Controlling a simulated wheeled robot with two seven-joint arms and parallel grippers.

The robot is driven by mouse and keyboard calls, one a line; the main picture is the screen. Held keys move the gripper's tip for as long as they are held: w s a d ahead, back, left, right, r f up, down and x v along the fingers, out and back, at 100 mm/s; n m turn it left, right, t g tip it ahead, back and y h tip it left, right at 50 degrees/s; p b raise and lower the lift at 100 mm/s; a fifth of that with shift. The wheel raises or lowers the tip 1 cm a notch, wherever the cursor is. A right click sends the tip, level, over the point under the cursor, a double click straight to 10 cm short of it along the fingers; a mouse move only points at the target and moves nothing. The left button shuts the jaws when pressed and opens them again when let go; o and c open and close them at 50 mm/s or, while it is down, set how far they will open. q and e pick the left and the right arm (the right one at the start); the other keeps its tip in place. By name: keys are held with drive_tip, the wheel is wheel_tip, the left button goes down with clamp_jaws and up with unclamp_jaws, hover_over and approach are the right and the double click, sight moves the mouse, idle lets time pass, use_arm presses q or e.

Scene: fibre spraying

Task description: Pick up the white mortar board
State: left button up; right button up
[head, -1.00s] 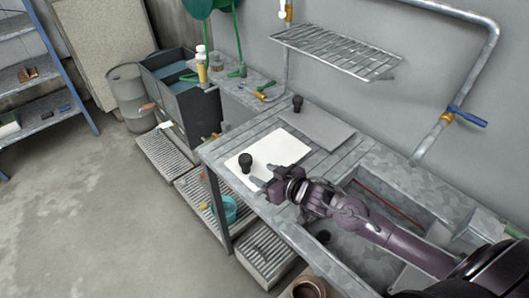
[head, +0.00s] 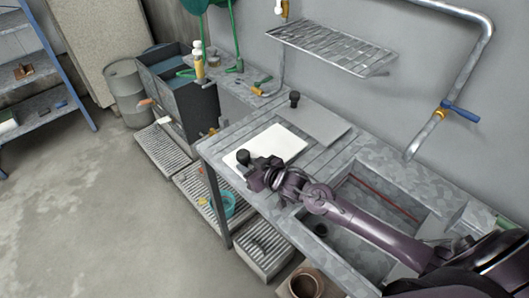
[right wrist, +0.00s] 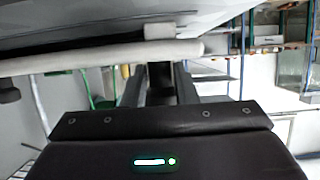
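The white mortar board (head: 277,142) lies flat on the grey work table, with a black knob (head: 243,156) near its front left end. My right gripper (head: 252,170) is at the knob, low over the board. In the right wrist view the white board (right wrist: 100,58) shows edge-on. There my right gripper's two fingers (right wrist: 160,88) stand apart, one on each side of a dark knob (right wrist: 160,75). Any gap between fingers and knob is too small to make out. My left gripper is not in view.
A grey board (head: 318,122) with its own black knob lies behind the white one. A sink basin (head: 375,205) is to the right, under my right arm. A wire shelf (head: 330,47) hangs on the wall above. Bottles and tools stand at the back left.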

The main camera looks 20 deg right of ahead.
clamp_jaws()
drive_tip(key=shift+r, duration=0.1)
